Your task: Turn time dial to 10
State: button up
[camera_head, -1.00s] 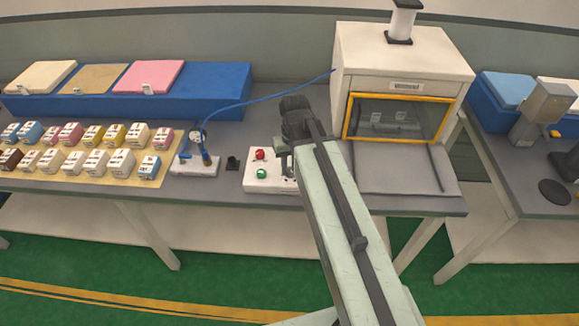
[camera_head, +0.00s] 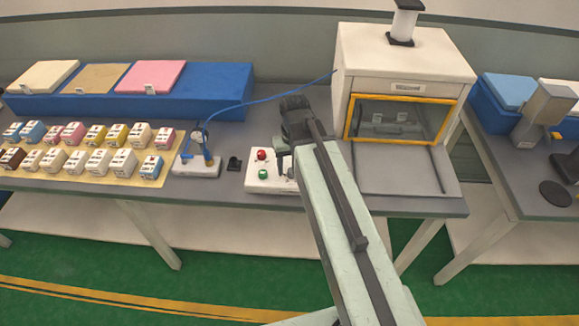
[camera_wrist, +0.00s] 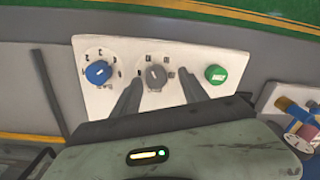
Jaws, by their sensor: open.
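A white control panel (camera_wrist: 110,118) lies below my gripper, and it also shows in the head view (camera_head: 256,187). In the wrist view it carries a blue dial (camera_wrist: 98,72), a grey dial (camera_wrist: 155,76) and a green button (camera_wrist: 215,74). Marks ring both dials, but they are too small to read, and I cannot tell which dial sets the time. My gripper (camera_wrist: 157,88) is open, with one finger on each side of the grey dial in the picture. I cannot tell whether the fingers touch it. In the head view my arm covers the panel's right part.
A white oven-like box (camera_head: 400,60) with a yellow-framed window stands right of the panel. A small device (camera_head: 196,166) with a blue cable stands to its left, then rows of small boxes (camera_head: 98,160). A blue bench (camera_head: 215,90) lies behind.

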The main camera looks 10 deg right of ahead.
aim_at(291, 170)
notch_tip(291, 170, up, 8)
jog(key=p, duration=0.7)
jog(key=shift+d+f, duration=0.15)
jog(key=shift+f, duration=0.25)
jog(key=shift+h, duration=0.3)
jog(key=s+f+b, duration=0.2)
jog(key=s+b, duration=0.1)
jog(key=s+f+b, duration=0.1)
jog(key=f, duration=0.1)
jog(key=shift+s+a+f+b, duration=0.1)
jog(key=shift+s+a+b, duration=0.2)
jog(key=shift+s+a, duration=0.1)
jog(key=shift+r, duration=0.25)
jog(key=shift+w+d+r+p, duration=0.1)
jog(key=shift+w+p, duration=0.05)
jog(key=shift+p, duration=0.2)
